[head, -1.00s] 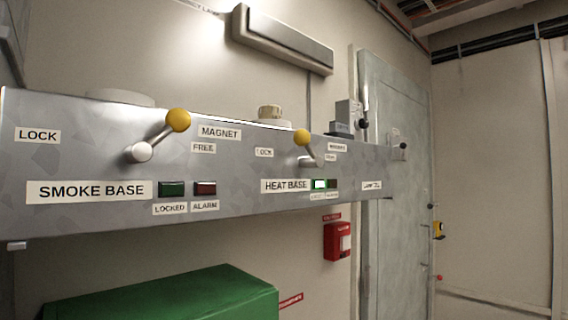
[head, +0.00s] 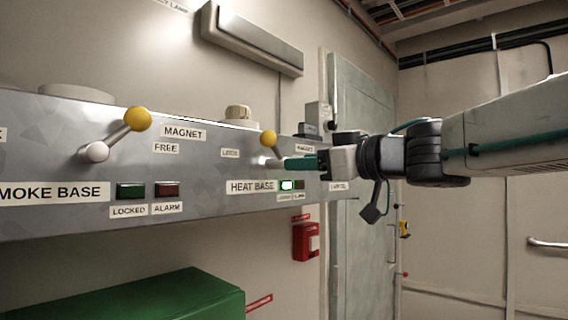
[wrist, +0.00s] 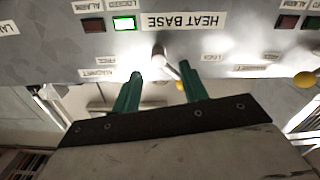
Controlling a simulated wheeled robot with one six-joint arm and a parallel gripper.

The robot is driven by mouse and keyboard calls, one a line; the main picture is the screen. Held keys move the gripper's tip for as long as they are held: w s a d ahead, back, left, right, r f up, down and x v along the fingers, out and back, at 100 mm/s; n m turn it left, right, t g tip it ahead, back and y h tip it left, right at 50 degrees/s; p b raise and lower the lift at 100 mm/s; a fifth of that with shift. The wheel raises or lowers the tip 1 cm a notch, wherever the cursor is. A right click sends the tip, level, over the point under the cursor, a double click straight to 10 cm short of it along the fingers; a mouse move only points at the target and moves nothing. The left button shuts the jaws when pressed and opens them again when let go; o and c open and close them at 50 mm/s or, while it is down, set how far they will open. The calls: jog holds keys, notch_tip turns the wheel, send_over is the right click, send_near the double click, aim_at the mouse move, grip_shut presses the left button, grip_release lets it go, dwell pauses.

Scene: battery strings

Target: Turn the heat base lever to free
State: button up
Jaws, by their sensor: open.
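The heat base lever, with a yellow knob (head: 268,139) and a pale pivot (head: 262,161), sits on the grey panel (head: 215,165) above the HEAT BASE label (head: 251,186). In the head view its knob points upward, between the LOCK label (head: 230,153) and the MAGNET label. The green lamp (head: 286,185) under it is lit. My gripper (head: 288,163) is at the lever from the right, with green fingers. In the wrist view the open fingers (wrist: 160,72) show on either side of the lever rod (wrist: 170,67); contact cannot be told.
The smoke base lever (head: 137,119) stands on the left of the panel, with unlit lamps below. A green box (head: 150,300) is below the panel. A red call box (head: 305,241) and a grey door (head: 362,120) are behind.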

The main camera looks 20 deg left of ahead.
aim_at(282, 159)
jog(key=x, duration=0.6)
jog(key=shift+w+a, duration=0.1)
jog(key=shift+a, duration=0.05)
